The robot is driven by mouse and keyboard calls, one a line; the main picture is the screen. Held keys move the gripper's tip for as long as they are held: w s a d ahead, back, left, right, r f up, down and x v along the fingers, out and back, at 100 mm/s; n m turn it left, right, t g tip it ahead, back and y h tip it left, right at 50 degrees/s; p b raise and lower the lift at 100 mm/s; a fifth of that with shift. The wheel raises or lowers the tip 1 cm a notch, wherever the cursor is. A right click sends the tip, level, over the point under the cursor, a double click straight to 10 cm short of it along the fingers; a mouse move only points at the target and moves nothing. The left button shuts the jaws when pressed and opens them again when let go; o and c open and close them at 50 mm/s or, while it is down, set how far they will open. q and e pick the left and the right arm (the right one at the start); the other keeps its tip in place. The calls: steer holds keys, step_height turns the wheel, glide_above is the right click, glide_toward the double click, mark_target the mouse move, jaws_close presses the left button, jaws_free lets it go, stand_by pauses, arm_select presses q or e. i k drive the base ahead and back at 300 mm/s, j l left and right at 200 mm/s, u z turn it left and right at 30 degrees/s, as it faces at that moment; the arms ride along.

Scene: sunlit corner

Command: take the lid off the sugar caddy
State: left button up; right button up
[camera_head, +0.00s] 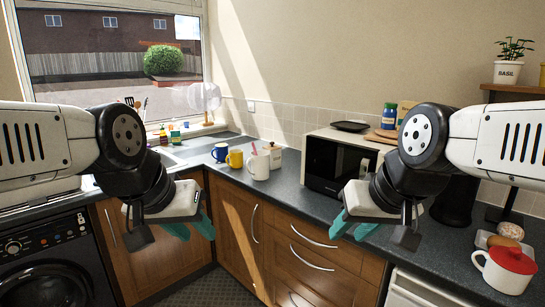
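A small pale lidded jar (274,155) stands at the back of the corner counter, partly hidden by a white mug. No label is readable on either, so I cannot tell which is the sugar caddy. My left gripper (192,230) hangs in front of the cabinets with its teal fingers apart and empty. My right gripper (353,229) hangs before the drawers, also apart and empty, well left of the red-lidded pot.
Blue (220,152), yellow (235,158) and white mugs (258,166) stand on the corner counter (292,190). A microwave (335,163) stands at the back wall.

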mark_target(271, 146)
steer(key=i+j+z, duration=0.25)
steer(key=i, duration=0.2)
steer(key=i+j+z, duration=0.2)
steer(key=i+j, duration=0.25)
steer(key=i+j+z, duration=0.25)
steer(key=i+j, duration=0.2)
steer(key=i+j+z, duration=0.2)
steer(key=i+j, duration=0.15)
steer(key=j, duration=0.2)
steer(key=i+j+z, duration=0.25)
steer(key=j, duration=0.3)
steer(key=i, duration=0.05)
